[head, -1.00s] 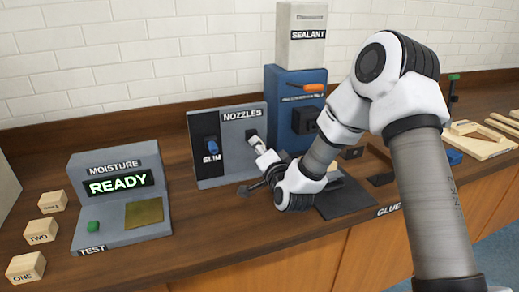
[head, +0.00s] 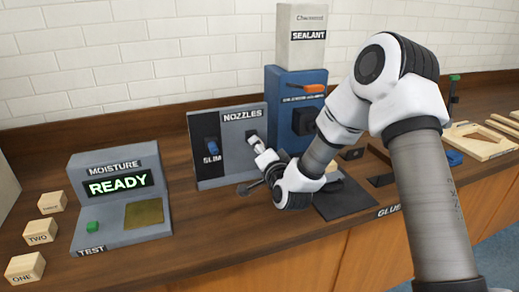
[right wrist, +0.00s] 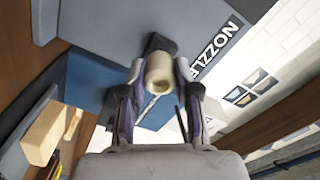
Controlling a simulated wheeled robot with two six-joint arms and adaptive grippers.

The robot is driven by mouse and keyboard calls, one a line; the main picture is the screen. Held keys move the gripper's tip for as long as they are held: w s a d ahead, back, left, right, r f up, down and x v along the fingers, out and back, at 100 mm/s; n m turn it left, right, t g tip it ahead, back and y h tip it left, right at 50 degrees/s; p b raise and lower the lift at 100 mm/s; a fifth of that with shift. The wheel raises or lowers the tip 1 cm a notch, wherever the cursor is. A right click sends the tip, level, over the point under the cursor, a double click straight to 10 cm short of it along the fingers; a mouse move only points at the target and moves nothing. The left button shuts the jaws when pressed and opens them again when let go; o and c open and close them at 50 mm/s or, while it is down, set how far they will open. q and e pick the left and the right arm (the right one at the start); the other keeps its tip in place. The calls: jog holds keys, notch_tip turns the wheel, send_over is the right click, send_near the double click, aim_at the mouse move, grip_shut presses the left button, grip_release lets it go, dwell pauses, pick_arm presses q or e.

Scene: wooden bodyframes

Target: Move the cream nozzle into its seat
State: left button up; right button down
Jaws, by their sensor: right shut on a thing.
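The cream nozzle (right wrist: 160,72) is a short pale tube with a round hole in its near end. My right gripper (right wrist: 160,88) is shut on it, one finger on each side. In the head view the nozzle (head: 253,140) is at the right slot of the grey NOZZLES rack (head: 228,159), with my right gripper (head: 263,156) just in front of it. A dark fitting lies close behind the nozzle; I cannot tell whether it still touches the rack. A blue SEALANT dispenser (head: 283,88) with a black front block (head: 303,121) stands right of the rack. My left gripper is out of view.
The MOISTURE tester (head: 115,190) reads READY at left, beside wooden blocks (head: 42,233). A black mat (head: 345,203) lies below my wrist. Wooden frames (head: 480,140) lie far right.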

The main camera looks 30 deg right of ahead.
jog(key=shift+x, duration=0.8)
jog(key=c, duration=0.8)
grip_release()
jog(key=shift+w, duration=0.1)
jog(key=shift+o, duration=0.2)
jog(key=v, duration=1.2)
